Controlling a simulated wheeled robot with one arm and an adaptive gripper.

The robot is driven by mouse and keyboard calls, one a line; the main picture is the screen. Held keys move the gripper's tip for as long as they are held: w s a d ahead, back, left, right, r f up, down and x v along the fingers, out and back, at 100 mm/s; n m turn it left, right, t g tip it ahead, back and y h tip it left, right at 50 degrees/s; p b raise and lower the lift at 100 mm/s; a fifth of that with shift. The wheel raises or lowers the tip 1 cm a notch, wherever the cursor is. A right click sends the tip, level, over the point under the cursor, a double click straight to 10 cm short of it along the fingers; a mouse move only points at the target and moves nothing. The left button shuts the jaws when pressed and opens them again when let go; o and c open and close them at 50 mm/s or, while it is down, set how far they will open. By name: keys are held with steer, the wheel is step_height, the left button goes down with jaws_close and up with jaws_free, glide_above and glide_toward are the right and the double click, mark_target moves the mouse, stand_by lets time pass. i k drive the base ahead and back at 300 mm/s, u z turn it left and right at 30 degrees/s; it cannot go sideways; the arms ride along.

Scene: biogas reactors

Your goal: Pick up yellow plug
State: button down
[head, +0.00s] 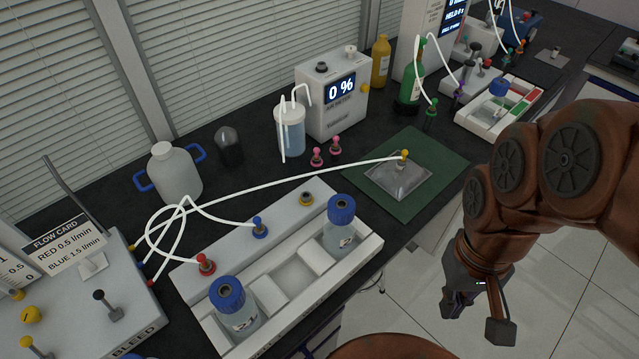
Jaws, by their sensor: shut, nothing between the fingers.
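The yellow plug (404,155) stands upright on a grey metal plate (385,184), which lies on a green mat (437,165) on the dark bench. A white tube (300,178) runs from the plug left to the bleed box. My gripper (477,316) hangs at the lower right, beyond the bench's front edge and over the floor. It is apart from the plug, shut and empty. My arm partly covers its upper side.
A white rack (290,262) with two blue-capped bottles stands front centre, and a bleed box (75,315) at left. A display box (338,95) and a green bottle (414,78) stand behind the mat. Pink plugs (317,157) stand left of it.

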mark_target(405, 153)
steer(key=u, duration=3.4)
steer(key=k, duration=1.3)
steer(key=z, duration=1.2)
steer(key=i, duration=0.5)
steer(key=z, duration=0.05)
